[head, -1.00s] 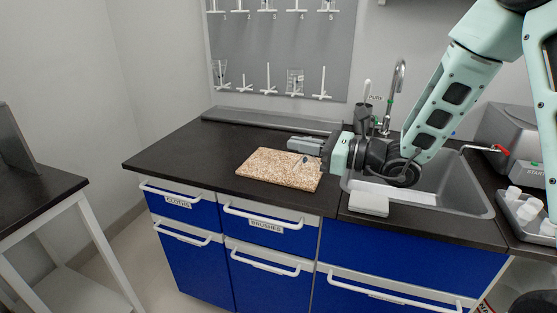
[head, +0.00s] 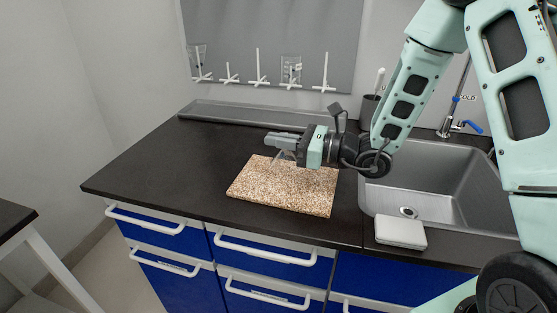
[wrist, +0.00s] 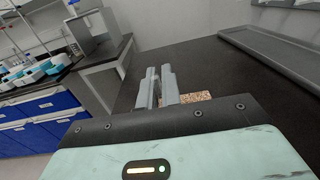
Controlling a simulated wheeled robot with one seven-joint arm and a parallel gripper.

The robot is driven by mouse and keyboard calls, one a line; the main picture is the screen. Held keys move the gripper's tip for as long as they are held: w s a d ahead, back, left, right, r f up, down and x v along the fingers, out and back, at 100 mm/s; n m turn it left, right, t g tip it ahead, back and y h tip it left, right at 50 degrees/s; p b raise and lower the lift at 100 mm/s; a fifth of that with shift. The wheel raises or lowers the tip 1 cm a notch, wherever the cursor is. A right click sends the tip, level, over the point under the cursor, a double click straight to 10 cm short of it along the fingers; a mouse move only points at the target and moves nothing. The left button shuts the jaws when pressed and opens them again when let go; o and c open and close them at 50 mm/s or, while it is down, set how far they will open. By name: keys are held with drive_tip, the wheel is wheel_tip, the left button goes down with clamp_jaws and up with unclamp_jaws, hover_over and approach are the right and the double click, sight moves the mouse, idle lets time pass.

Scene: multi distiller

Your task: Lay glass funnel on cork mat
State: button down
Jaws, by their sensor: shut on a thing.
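The cork mat (head: 290,190) is a speckled tan rectangle flat on the black counter, left of the sink. My gripper (head: 277,141) points left in the head view, over the mat's back left part. It is shut on the glass funnel (head: 283,156), a faint clear shape hanging under the fingers. I cannot tell whether the funnel touches the mat. In the wrist view the finger pair (wrist: 161,84) looks nearly closed, and a small strip of the mat (wrist: 197,97) shows beside it. The funnel cannot be made out there.
The sink (head: 445,185) lies to the right, with a white box (head: 400,232) at its front edge. A pegboard (head: 270,45) with glassware stands behind a grey tray (head: 250,115). The counter left of the mat (head: 165,160) is clear.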

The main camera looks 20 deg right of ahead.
sight(275, 158)
drive_tip(key=shift+f, duration=2.3)
drive_tip(key=shift+f, duration=0.2)
drive_tip(key=c, duration=1.6)
unclamp_jaws()
drive_tip(key=shift+r, duration=0.1)
